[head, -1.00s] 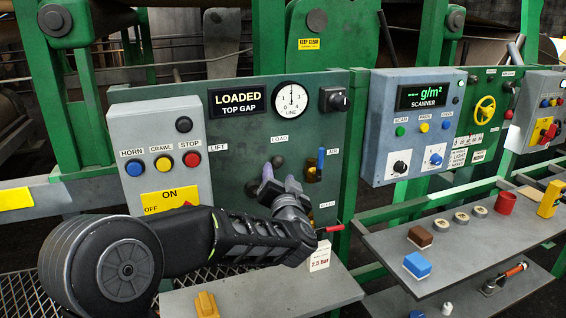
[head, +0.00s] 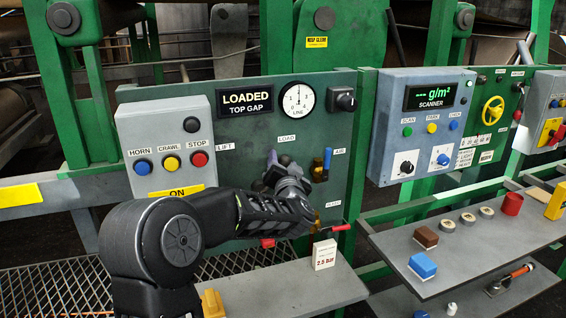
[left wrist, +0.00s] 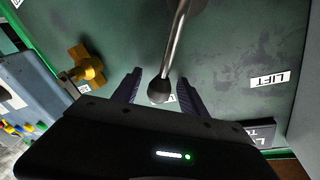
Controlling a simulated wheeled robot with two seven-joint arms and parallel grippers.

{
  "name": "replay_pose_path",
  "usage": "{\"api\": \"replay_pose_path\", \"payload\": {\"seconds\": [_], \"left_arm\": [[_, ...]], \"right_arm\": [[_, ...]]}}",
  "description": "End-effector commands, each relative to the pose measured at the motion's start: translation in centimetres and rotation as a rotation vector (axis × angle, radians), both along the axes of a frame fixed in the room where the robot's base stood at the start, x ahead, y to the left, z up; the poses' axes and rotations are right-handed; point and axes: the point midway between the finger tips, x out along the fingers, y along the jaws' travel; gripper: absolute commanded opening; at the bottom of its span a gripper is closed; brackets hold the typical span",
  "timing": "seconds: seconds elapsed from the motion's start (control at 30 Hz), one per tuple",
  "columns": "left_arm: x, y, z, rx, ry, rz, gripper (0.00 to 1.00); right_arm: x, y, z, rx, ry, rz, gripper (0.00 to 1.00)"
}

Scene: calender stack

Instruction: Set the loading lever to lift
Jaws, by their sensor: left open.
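The loading lever has a dark ball knob (head: 284,160) below the LOAD label (head: 286,138) on the green panel. The left wrist view shows its metal rod and ball knob (left wrist: 158,91) between the fingers of my left gripper (left wrist: 159,93). The fingers are open, one on each side of the knob, with gaps visible. In the head view my left gripper (head: 272,165) is at the lever and partly hides it. The LIFT label (head: 225,147) is left of the lever; it also shows in the left wrist view (left wrist: 270,80). My right gripper is out of view.
The LOADED display (head: 247,103) is above. A button box (head: 165,120) stands left of the lever. A blue-handled AIR valve (head: 327,160) and a red-handled valve (head: 340,228) are close on the right. A shelf (head: 280,295) is below, with a 2.5 bar block (head: 324,255).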

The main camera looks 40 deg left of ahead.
Motion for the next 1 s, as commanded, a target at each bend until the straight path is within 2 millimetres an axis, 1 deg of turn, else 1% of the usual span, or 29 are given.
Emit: {"api": "replay_pose_path", "payload": {"seconds": [0.17,0.2,0.8,1.0], "left_arm": [[-0.01,-0.01,-0.01,0.0,0.0,0.0,0.5],[-0.01,-0.01,-0.01,0.0,0.0,0.0,0.49],[-0.03,-0.03,-0.01,0.0,0.0,0.0,0.0],[-0.02,-0.03,-0.02,-0.001,-0.001,0.0,0.0]], "right_arm": [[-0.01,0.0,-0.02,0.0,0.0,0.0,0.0],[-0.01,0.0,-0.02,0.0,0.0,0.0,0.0],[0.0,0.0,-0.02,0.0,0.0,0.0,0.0],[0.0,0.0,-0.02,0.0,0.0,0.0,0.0]]}}
